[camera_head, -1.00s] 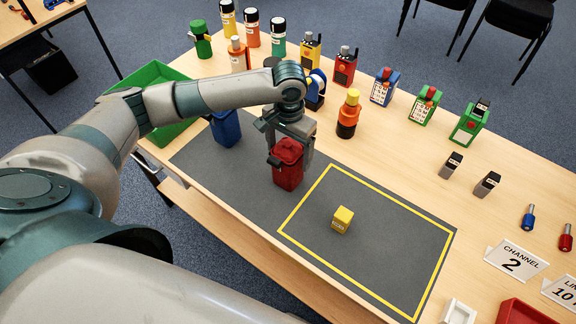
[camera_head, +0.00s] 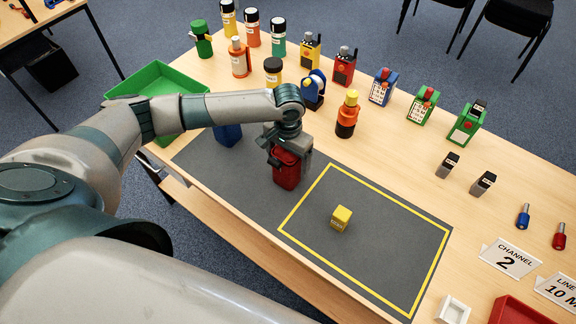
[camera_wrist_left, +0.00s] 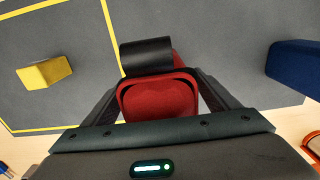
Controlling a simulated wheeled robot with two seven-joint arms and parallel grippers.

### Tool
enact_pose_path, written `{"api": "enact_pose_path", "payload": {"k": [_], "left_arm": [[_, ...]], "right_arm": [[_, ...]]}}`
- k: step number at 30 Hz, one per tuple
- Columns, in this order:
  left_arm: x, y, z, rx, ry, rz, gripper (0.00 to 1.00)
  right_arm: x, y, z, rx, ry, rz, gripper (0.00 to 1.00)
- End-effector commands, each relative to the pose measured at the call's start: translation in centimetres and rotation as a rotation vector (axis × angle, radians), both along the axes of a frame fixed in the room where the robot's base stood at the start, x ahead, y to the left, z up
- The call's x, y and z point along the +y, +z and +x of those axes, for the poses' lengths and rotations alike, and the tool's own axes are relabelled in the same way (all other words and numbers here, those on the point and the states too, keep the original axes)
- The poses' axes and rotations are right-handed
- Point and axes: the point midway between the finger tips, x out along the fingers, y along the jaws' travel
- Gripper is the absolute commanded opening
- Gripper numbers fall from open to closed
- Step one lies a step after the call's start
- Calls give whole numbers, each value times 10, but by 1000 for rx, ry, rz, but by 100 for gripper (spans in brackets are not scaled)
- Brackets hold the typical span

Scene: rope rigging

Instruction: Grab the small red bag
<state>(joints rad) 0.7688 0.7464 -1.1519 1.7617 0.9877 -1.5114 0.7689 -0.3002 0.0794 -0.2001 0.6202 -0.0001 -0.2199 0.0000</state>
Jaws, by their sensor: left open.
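The small red bag (camera_head: 287,170) stands upright on the grey mat (camera_head: 240,180), left of the yellow-outlined area. My left gripper (camera_head: 285,152) comes down over it from above and hides its top. In the left wrist view the red bag (camera_wrist_left: 160,97) sits between the two spread fingers of my left gripper (camera_wrist_left: 160,100), one finger on each side. The gripper is open; I cannot tell whether either finger touches the bag. A black rolled part (camera_wrist_left: 146,57) shows at the bag's far side. My right gripper is not in view.
A blue bag (camera_head: 228,134) stands behind my left arm, also visible in the wrist view (camera_wrist_left: 294,64). A yellow block (camera_head: 341,218) sits inside the yellow outline. A green tray (camera_head: 155,82) is at the left; bottles and radios line the back.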

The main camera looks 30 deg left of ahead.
Motion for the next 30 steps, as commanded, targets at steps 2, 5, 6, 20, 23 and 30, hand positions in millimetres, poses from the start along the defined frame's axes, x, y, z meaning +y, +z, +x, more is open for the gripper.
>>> {"api": "enact_pose_path", "payload": {"k": [2, 5, 6, 20, 23, 30], "left_arm": [[0, 0, 0, 0, 0, 0, 81], [0, 0, 0, 0, 0, 0, 81], [0, 0, 0, 0, 0, 0, 81], [0, 1, 1, -2, 0, 0, 36], [0, 2, 1, -2, 0, 0, 36], [0, 12, 1, -4, 0, -2, 36]], "right_arm": [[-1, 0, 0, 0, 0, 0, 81], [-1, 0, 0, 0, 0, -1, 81], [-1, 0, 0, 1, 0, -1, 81], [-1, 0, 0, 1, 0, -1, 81], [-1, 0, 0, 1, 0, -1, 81], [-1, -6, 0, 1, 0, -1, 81]]}}
